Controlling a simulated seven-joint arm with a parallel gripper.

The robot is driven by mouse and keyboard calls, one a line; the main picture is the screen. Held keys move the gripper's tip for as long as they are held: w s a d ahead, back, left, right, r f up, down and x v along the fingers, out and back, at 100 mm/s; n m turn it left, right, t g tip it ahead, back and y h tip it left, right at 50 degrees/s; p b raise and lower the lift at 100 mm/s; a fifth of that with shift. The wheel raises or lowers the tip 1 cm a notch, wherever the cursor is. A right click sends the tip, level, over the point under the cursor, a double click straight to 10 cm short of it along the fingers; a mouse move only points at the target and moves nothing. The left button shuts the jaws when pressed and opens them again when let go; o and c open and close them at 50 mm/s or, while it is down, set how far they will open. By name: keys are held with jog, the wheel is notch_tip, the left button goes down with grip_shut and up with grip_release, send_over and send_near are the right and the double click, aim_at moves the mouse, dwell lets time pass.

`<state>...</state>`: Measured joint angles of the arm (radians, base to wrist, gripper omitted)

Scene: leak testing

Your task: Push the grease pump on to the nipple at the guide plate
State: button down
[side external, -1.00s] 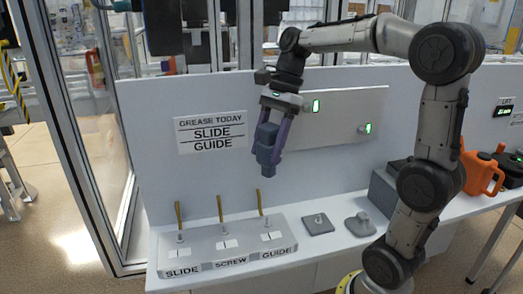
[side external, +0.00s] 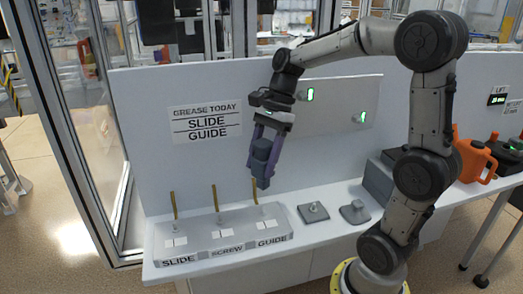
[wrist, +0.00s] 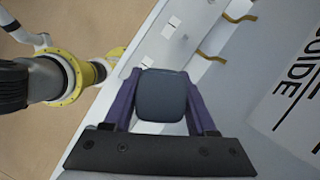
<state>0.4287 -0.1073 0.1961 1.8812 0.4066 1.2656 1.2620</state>
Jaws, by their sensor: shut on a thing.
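My gripper (side external: 265,165) is shut on the grease pump (side external: 261,152), a dark blue-grey block between two purple fingers. The pump is also between the fingers in the wrist view (wrist: 162,95). It hangs slightly tilted in the air above the guide end of a grey tray (side external: 220,250). The guide plate (side external: 270,226) is at the tray's right end, behind the GUIDE label, with a small nipple (side external: 265,211) standing on it. The pump is apart from this nipple, above it. The pump's underside outlet is not clear in either view.
Brass-coloured strips (side external: 214,198) stand behind the slide, screw and guide positions. Two small grey pieces (side external: 313,211) (side external: 354,212) sit right of the tray. A wall sign (side external: 205,122) reads GREASE TODAY, SLIDE, GUIDE. An orange can (side external: 474,160) stands far right.

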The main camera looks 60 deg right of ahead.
aim_at(262, 183)
jog(key=shift+f, duration=2.65)
jog(key=shift+f, duration=0.15)
jog(key=shift+f, duration=0.35)
jog(key=shift+f, duration=1)
jog(key=shift+c, duration=0.6)
grip_release()
